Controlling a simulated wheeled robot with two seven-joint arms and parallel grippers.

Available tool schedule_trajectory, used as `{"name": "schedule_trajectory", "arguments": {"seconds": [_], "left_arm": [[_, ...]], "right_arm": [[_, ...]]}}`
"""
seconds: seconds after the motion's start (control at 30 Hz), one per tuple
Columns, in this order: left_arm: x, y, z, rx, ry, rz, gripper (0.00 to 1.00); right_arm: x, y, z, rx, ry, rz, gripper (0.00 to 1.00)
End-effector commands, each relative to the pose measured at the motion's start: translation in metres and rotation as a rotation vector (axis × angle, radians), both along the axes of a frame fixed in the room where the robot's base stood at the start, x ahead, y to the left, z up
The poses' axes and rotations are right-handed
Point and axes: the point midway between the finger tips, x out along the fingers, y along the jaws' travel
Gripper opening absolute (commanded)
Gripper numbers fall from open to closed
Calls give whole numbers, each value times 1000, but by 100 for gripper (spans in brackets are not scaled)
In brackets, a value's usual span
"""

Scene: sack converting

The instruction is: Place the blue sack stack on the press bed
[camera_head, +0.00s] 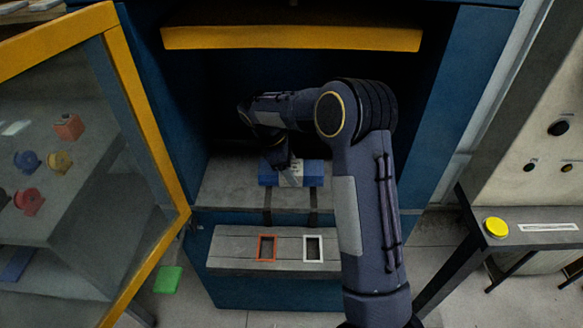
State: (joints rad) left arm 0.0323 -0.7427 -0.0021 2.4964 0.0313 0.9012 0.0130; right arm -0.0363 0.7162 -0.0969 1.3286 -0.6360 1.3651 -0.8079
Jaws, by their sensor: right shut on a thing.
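The blue sack stack (314,174) is inside the press opening, at or just above the grey press bed (225,186). It has a pale patch or band on its front. My right arm reaches into the opening, and my right gripper (281,162) is shut on the stack from above. The wrist hides part of the stack, and I cannot tell whether its underside touches the bed. My left gripper is out of view.
A yellow bar (290,38) spans the opening above my arm. A yellow-framed glass door (150,130) stands open at the left. A grey ledge (225,248) with orange and white frames sits below the bed. A yellow button (496,228) is at the right.

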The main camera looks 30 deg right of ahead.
Motion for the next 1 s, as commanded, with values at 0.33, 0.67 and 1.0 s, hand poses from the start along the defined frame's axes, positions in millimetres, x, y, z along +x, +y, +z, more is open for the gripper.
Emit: {"name": "schedule_trajectory", "arguments": {"seconds": [0.33, 0.67, 1.0], "left_arm": [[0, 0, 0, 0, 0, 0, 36], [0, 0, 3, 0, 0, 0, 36], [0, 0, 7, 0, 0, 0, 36]], "right_arm": [[0, 0, -1, 0, 1, 0, 81], [5, 7, 22, 0, -4, 2, 81], [14, 23, 67, 1, -2, -1, 81]]}}
